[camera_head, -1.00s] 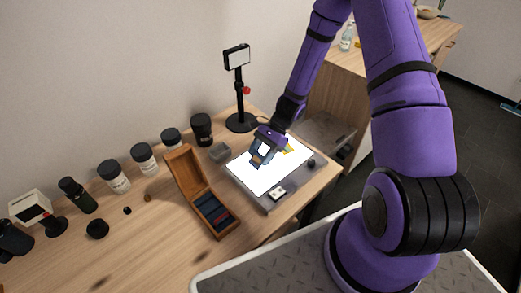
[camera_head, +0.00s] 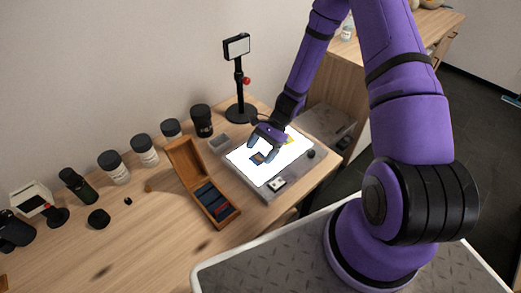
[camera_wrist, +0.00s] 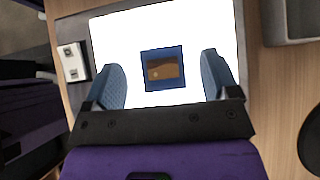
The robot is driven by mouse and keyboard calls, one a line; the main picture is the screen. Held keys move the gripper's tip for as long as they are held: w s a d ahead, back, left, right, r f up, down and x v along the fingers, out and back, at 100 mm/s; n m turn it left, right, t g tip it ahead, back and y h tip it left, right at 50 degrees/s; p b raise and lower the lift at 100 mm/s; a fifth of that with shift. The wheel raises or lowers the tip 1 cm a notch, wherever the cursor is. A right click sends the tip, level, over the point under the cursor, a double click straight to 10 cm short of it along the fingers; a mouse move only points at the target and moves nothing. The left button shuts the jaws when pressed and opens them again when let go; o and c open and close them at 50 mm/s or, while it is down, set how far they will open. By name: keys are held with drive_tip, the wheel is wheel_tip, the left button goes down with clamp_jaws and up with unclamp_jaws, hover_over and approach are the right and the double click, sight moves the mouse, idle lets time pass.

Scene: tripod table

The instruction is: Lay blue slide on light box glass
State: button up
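The blue slide (camera_wrist: 163,69), a square blue frame around a brown and orange picture, lies flat on the glowing white light box glass (camera_wrist: 205,27). In the head view the slide (camera_head: 257,158) shows small and dark near the middle of the glass (camera_head: 285,168). My gripper (camera_wrist: 162,68) is open over it, with one finger on each side and bright glass showing between slide and fingers. In the head view my gripper (camera_head: 262,152) is low over the glass and hides part of it.
An open wooden box (camera_head: 230,218) with dark and red slides stands left of the light box. Several dark jars line the wall. The front-left tabletop is mostly clear.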

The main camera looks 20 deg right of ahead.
drive_tip(key=v, duration=1)
drive_tip(key=shift+d+r, duration=0.3)
drive_tip(key=shift+w, duration=0.1)
idle(0.3)
